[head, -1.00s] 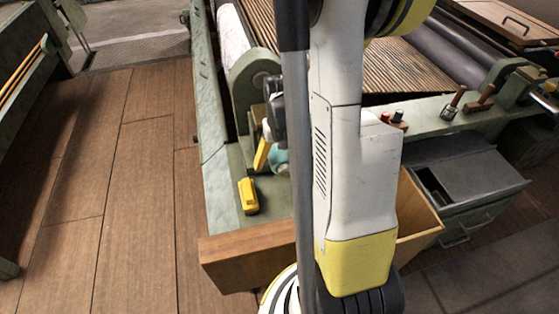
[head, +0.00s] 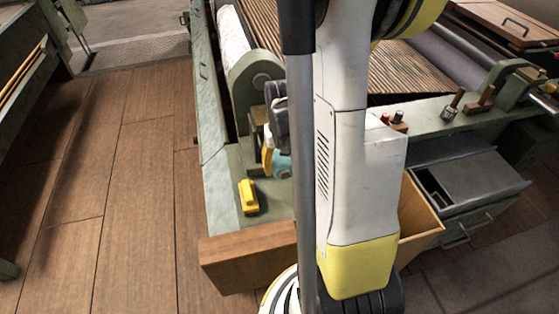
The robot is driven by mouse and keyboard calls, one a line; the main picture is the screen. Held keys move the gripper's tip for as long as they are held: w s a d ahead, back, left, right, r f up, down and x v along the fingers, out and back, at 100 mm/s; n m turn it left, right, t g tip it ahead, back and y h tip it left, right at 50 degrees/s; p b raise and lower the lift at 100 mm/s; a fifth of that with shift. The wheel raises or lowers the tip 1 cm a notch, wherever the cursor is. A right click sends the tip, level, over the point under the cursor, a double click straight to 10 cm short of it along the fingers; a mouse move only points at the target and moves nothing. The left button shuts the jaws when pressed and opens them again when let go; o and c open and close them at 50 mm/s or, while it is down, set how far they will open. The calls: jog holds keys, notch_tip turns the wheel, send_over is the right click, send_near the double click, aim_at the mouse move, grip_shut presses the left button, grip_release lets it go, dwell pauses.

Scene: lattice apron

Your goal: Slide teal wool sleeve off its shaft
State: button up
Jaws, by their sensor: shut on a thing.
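The teal wool sleeve (head: 285,168) shows only as a small patch beside my grey column, on the green machine frame below the roller's end. Most of it is hidden behind the column and my gripper. Its shaft cannot be made out. My gripper (head: 270,164), dark with a yellow finger, points down at the sleeve and is shut on it. The far finger and the exact contact are hidden.
A wooden box (head: 245,258) stands in front. A grey metal box (head: 465,180) is at right. Wooden floor (head: 130,200) is clear at left.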

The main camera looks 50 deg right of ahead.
jog(key=s+a, duration=0.5)
jog(key=s, duration=0.3)
jog(key=shift+s+a, duration=0.15)
jog(key=shift+s, duration=0.15)
dwell(1.3)
jog(key=s+a+r+p, duration=0.2)
jog(key=s+r, duration=0.1)
jog(key=shift+s+p, duration=0.2)
jog(key=shift+p, duration=0.2)
dwell(0.4)
jog(key=shift+w, duration=0.1)
